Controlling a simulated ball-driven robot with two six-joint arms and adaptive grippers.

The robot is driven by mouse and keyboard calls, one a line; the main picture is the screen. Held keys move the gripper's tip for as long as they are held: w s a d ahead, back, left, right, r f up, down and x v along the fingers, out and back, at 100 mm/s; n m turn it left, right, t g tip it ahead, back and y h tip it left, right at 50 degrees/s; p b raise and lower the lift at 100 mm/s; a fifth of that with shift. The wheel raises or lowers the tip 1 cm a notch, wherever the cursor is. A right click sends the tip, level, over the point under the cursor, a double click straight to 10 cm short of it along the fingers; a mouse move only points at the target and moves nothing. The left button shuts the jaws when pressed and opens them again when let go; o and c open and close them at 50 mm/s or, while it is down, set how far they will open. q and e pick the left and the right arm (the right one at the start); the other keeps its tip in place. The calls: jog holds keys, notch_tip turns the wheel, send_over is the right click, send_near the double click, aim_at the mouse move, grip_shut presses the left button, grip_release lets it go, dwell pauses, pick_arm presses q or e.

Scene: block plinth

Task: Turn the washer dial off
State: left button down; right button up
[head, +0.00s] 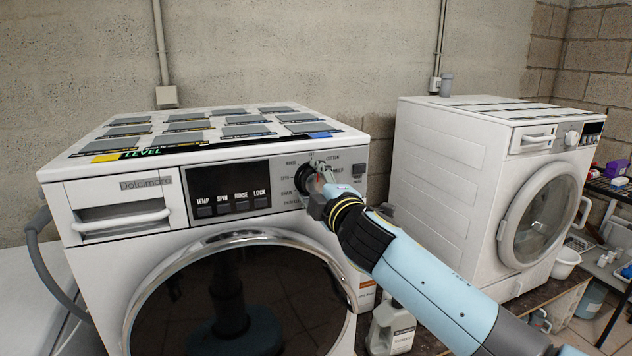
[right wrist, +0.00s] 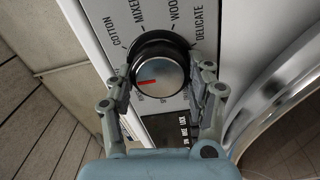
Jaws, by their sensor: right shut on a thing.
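The washer (head: 180,225) stands at the left in the head view, white with a dark round door. Its black dial (head: 304,180) is on the control panel, partly behind my right gripper (head: 318,182). In the right wrist view the dial (right wrist: 160,68) has a silver face with a red mark pointing left in the picture. The fingers of my right gripper (right wrist: 163,90) lie on both sides of the dial and are shut on it. Labels such as COTTON, MIXED, WOOL and DELICATE ring the dial; those below it are partly hidden. My left gripper is out of view.
Buttons and a dark display (head: 228,187) sit left of the dial. A second white washer (head: 490,180) stands at the right. A white jug (head: 392,325) is below my right arm. A shelf with small items (head: 612,190) is at the far right.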

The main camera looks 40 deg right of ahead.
jog(key=shift+f, duration=0.1)
dwell(0.4)
jog(key=o, duration=1.2)
jog(key=v, duration=1.2)
jog(key=shift+a, duration=0.1)
